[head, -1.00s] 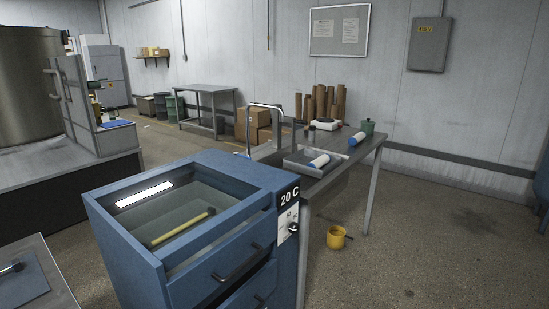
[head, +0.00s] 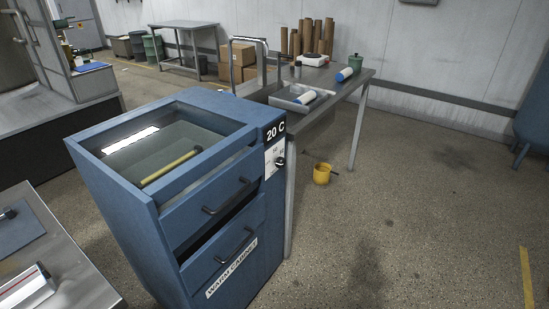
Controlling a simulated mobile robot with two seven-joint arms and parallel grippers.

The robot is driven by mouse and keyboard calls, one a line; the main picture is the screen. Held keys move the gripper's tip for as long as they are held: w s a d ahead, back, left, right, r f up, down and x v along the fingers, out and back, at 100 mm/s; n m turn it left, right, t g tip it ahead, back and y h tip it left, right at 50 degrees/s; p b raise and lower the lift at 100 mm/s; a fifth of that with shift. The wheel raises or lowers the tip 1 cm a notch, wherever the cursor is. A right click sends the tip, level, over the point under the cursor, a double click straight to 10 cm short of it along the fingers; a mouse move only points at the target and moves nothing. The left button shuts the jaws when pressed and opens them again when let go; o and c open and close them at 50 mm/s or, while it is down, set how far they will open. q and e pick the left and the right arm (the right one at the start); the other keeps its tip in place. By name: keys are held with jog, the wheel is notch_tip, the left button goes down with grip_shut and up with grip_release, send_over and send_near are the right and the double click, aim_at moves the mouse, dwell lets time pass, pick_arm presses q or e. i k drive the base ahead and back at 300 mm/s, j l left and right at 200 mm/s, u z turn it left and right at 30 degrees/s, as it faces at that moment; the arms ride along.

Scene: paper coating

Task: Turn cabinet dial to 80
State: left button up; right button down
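The blue warm cabinet (head: 135,210) stands left of centre in the head view, with a glass top and a yellow-handled rod (head: 170,167) seen inside. Its display (head: 275,131) reads 20 C. The black dial (head: 280,161) sits on a white scale plate (head: 269,154) below the display, at the right end of the front. The scale marks are too small to read. Neither of my grippers shows in the view, and nothing touches the dial.
A metal table (head: 345,86) with a tray (head: 292,101) and blue-ended rollers stands behind the cabinet. A yellow pot (head: 322,174) is on the floor beside it. A steel bench (head: 60,250) is at the front left. The floor right of the cabinet is open.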

aim_at(280, 162)
jog(key=i+l+u, duration=0.2)
jog(key=i+u, duration=0.3)
jog(key=i+l+u, duration=0.2)
jog(key=u, duration=0.3)
jog(key=l, duration=0.1)
